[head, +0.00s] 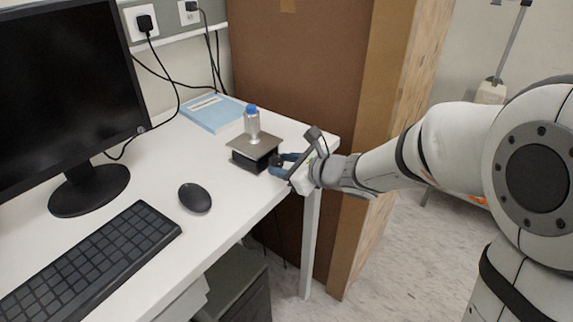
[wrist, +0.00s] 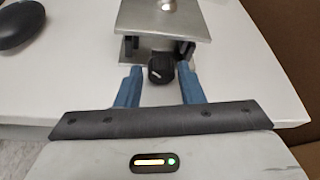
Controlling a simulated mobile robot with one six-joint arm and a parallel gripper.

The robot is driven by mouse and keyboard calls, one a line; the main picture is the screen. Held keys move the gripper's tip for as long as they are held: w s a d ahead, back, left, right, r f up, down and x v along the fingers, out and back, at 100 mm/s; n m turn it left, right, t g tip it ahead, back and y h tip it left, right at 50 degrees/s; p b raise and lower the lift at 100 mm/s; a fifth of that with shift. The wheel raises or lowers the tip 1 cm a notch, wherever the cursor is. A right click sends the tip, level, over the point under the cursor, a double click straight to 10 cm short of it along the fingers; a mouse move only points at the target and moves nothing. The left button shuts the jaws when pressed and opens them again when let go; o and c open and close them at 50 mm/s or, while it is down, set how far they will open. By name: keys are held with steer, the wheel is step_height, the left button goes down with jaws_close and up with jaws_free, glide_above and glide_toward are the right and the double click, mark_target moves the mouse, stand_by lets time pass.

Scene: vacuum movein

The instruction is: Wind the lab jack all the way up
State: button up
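The lab jack (head: 254,150) stands on the white desk near its right end, with a grey top plate and a low, dark body. A small clear bottle with a blue cap (head: 252,121) stands upright on its top plate. In the wrist view the jack (wrist: 165,22) is at the top, with its black round knob (wrist: 161,70) facing me. My gripper (head: 279,162) is at the knob's side of the jack. In the wrist view its two blue fingers (wrist: 160,82) are apart, one on each side of the knob, with a visible gap to it.
The white desk (head: 150,160) also holds a black mouse (head: 195,197), a keyboard (head: 90,258), a monitor (head: 65,85) and a light blue book (head: 213,112). A tall brown board (head: 300,70) stands behind the desk's right end. The desk edge runs under my gripper.

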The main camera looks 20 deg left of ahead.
steer(key=c, duration=0.6)
steer(key=shift+w+d+m+g+y+p, duration=0.15)
steer(key=shift+m+g+y+p, duration=0.25)
steer(key=shift+m, duration=0.5)
steer(key=shift+c, duration=0.2)
steer(key=shift+m+g, duration=0.7)
steer(key=shift+f, duration=0.1)
steer(key=o, duration=0.7)
steer(key=shift+d+r, duration=0.3)
steer(key=shift+d, duration=0.05)
steer(key=v, duration=0.7)
steer(key=shift+f, duration=0.1)
